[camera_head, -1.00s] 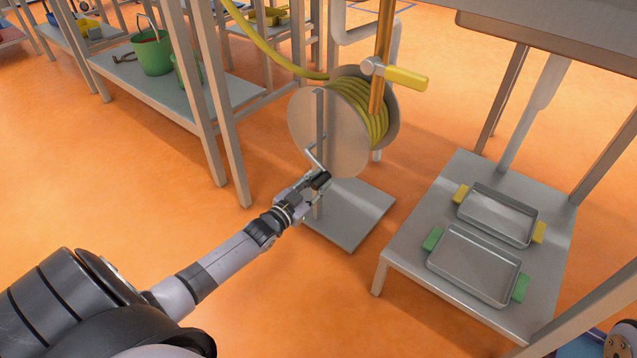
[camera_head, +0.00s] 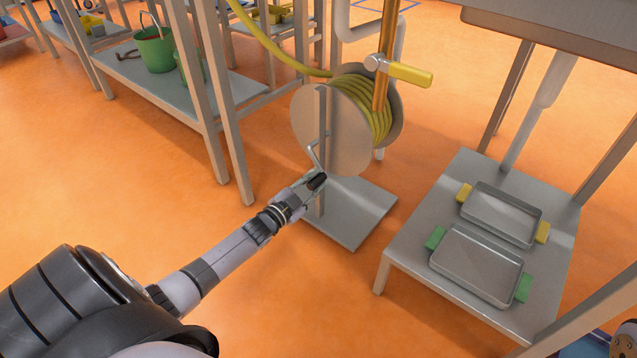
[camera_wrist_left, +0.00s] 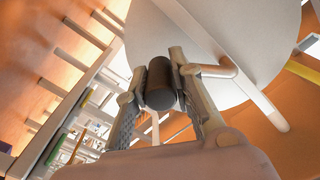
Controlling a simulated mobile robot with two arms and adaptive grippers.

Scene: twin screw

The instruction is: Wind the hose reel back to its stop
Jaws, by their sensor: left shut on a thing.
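The hose reel (camera_head: 341,157) stands on a grey base plate (camera_head: 352,228), with yellow hose (camera_head: 368,101) wound between its two grey discs. A bent crank (camera_head: 313,152) is on the near disc, and its dark handle (camera_wrist_left: 160,82) lies between my left gripper's fingers in the left wrist view. My left gripper (camera_head: 313,186) is shut on that handle, low on the near side of the disc. The fingers partly hide the handle in the head view.
A low steel table (camera_head: 400,248) at right holds two trays, one with green grips (camera_head: 478,265) and one with yellow grips (camera_head: 502,214). A yellow-handled valve (camera_head: 404,73) is above the reel. Shelving with a green bucket (camera_head: 154,52) is at left.

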